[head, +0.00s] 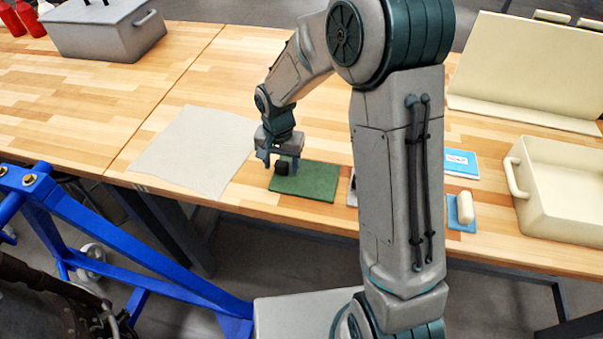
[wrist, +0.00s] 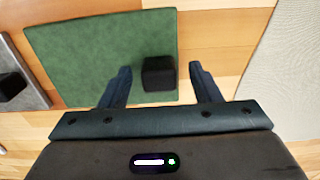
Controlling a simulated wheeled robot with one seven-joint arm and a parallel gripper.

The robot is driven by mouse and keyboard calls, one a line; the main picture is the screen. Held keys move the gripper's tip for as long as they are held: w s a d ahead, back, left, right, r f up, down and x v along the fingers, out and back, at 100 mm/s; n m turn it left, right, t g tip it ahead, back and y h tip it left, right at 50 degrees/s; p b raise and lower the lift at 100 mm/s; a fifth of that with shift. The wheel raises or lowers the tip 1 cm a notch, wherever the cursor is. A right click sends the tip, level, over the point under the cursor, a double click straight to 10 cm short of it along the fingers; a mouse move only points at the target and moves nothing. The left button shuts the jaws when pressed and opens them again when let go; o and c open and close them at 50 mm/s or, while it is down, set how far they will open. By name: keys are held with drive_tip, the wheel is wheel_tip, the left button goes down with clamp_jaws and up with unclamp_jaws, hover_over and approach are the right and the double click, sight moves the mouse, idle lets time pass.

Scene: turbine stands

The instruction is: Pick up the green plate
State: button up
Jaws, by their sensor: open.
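The green plate (head: 312,183) lies flat on the wooden table near its front edge. A black block (wrist: 158,75) stands up from it, close to one edge; this block also shows small in the head view (head: 282,168). In the wrist view the plate (wrist: 85,55) fills much of the upper left. My gripper (head: 281,160) is open above the plate. In the wrist view my fingers (wrist: 160,69) are on either side of the black block, with gaps to both sides. I cannot tell how far the fingertips are above the plate.
A pale sheet (head: 190,150) lies to the left. A grey plate with a black block (wrist: 10,85) lies beside the green one. A blue plate with a cream cylinder (head: 465,209) and a cream bin (head: 565,195) are further right. A blue frame (head: 110,245) stands in front.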

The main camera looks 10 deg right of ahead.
drive_tip(key=shift+f, duration=0.25)
clamp_jaws()
drive_tip(key=shift+r, duration=0.1)
drive_tip(key=shift+r+b, duration=0.3)
drive_tip(key=shift+r, duration=0.5)
wheel_tip(320, 180, up, 2)
drive_tip(key=shift+r+b, duration=0.25)
drive_tip(key=shift+b, duration=0.05)
drive_tip(key=d+r+b, duration=0.1)
drive_tip(key=d+r, duration=0.2)
drive_tip(key=d, duration=0.3)
drive_tip(key=s+d+r, duration=0.1)
drive_tip(key=d+r, duration=0.2)
drive_tip(key=d, duration=0.2)
drive_tip(key=shift+d+r+b, duration=0.35)
drive_tip(key=shift+r+b, duration=0.05)
